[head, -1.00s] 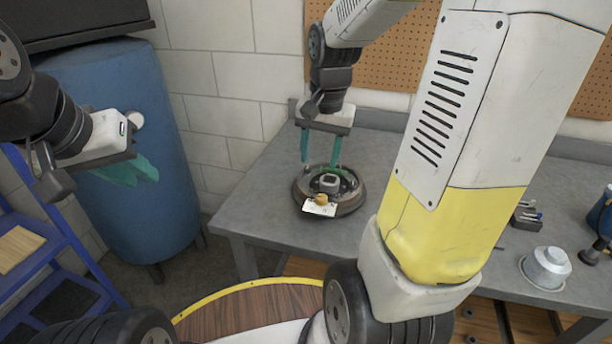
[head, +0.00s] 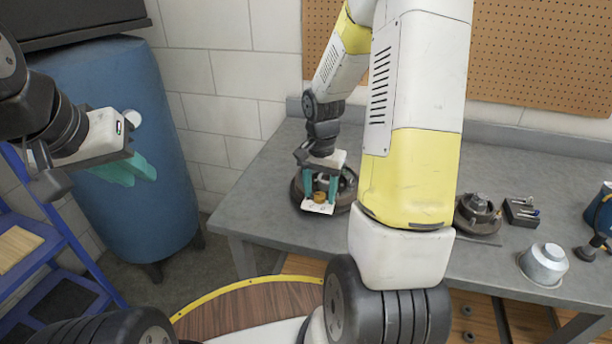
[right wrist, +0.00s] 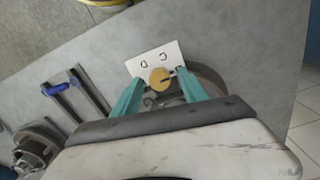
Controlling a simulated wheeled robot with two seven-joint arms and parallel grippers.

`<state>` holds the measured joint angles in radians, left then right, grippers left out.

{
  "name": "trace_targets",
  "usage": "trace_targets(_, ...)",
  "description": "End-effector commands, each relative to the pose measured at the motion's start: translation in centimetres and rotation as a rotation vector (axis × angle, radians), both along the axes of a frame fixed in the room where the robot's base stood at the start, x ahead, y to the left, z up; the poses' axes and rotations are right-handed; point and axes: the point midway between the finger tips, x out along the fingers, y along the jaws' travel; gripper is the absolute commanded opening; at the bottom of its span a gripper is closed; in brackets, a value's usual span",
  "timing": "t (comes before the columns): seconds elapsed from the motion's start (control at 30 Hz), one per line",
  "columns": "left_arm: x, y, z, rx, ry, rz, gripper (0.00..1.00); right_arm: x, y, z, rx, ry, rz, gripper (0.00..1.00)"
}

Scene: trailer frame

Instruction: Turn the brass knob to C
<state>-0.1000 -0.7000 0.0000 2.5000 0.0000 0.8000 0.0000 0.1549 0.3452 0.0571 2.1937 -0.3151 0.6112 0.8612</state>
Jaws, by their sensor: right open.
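The brass knob (head: 320,197) sits by a white label plate (head: 317,208) on the front of a round dark device (head: 343,205) on the grey workbench. In the right wrist view the knob (right wrist: 160,79) lies in front of the white plate (right wrist: 154,62), which carries small dark marks too small to read. My right gripper (head: 320,193) is open, pointing down, with its teal fingers on either side of the knob; I cannot tell if they touch it. In the right wrist view the right gripper (right wrist: 156,84) shows a gap around the knob. My left gripper (head: 140,172) is away by the blue tank.
A second round device (head: 478,212), a small tool block (head: 522,212) and a metal pot (head: 545,262) stand on the bench to the right. A blue tank (head: 125,150) stands left. The bench (head: 270,190) is clear left of the device.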

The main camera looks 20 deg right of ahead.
Motion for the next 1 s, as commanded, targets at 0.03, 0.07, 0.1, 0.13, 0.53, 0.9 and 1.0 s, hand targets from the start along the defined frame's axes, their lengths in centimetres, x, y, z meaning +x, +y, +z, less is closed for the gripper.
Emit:
trace_targets(0.03,0.0,0.0,0.0,0.0,0.0,0.0,0.23,-0.02,-0.01,-0.14,0.0,0.0,0.0,0.51)
trace_targets(0.07,0.0,0.0,0.0,0.0,0.0,0.0,0.23,-0.01,-0.01,-0.16,0.0,0.0,0.0,0.51)
trace_targets(0.1,0.0,0.0,0.0,0.0,0.0,0.0,0.23,0.0,-0.01,-0.17,0.0,0.0,0.0,0.51)
trace_targets(0.13,0.0,0.0,0.0,0.0,0.0,0.0,0.23,0.0,-0.01,-0.16,0.0,0.0,0.0,0.51)
trace_targets(0.53,0.0,0.0,0.0,0.0,0.0,0.0,0.23,0.01,0.0,-0.12,0.0,-0.001,0.0,0.0)
trace_targets(0.9,0.0,0.0,0.0,0.0,0.0,0.0,0.23,0.02,0.01,-0.09,0.0,-0.001,0.05,0.0)
trace_targets(1.0,0.0,0.0,0.0,0.0,0.0,0.0,0.23,0.03,0.02,-0.08,0.0,-0.001,0.1,0.0)
